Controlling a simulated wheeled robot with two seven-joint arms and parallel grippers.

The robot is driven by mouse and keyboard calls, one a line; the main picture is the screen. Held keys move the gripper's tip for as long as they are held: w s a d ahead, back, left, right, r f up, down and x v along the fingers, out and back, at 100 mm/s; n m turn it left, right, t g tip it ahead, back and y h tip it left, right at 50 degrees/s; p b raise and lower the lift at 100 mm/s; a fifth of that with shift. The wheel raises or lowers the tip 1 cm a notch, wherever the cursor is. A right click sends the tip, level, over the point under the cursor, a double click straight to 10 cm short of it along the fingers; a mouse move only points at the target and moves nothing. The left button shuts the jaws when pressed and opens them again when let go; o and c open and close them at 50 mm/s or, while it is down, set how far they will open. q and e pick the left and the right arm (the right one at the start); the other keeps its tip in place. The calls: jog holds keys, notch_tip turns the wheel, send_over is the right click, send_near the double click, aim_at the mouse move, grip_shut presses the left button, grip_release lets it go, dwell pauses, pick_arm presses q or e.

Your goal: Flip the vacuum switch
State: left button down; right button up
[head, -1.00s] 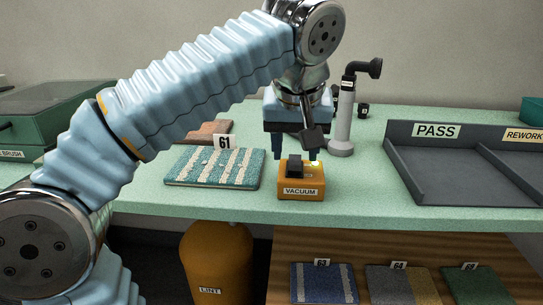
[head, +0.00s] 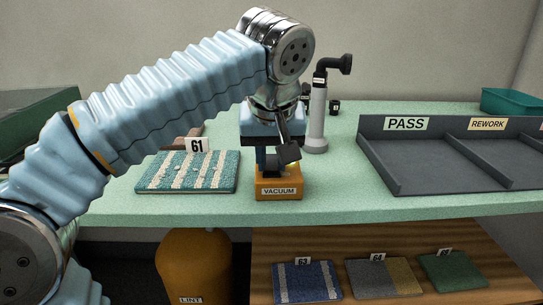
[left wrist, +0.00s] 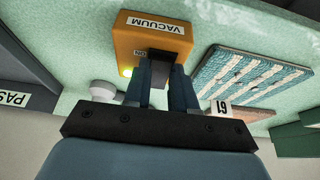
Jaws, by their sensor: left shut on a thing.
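The orange vacuum switch box (head: 279,192), with a white VACUUM label, sits near the front edge of the green table. In the left wrist view the box (left wrist: 125,45) shows an ON mark and a lit green-yellow lamp (left wrist: 126,71). My left gripper (head: 271,170) points down at the top of the box. In the left wrist view its fingers (left wrist: 163,72) are shut on the dark switch lever (left wrist: 160,55), which they partly hide. My right gripper is not in view.
A teal striped tufted sample (head: 188,172) with tag 61 lies left of the box. A grey vacuum nozzle stand (head: 317,118) is behind it. A dark PASS and REWORK tray (head: 375,160) stands at right. More samples lie on a wooden shelf (head: 400,245) below.

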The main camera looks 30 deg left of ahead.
pick_arm(q)
jog(key=shift+w+a+r+g+p, duration=0.15)
jog(key=shift+r+g+p, duration=0.1)
jog(key=shift+g+p, duration=0.15)
jog(key=shift+w+a+f+g+h, duration=0.1)
jog(key=shift+w+g+h, duration=0.2)
jog(key=shift+g+h, duration=0.5)
jog(key=shift+a+g+h, duration=0.1)
jog(key=shift+g+h, duration=0.2)
jog(key=shift+g, duration=0.3)
jog(key=c, duration=0.9)
grip_release()
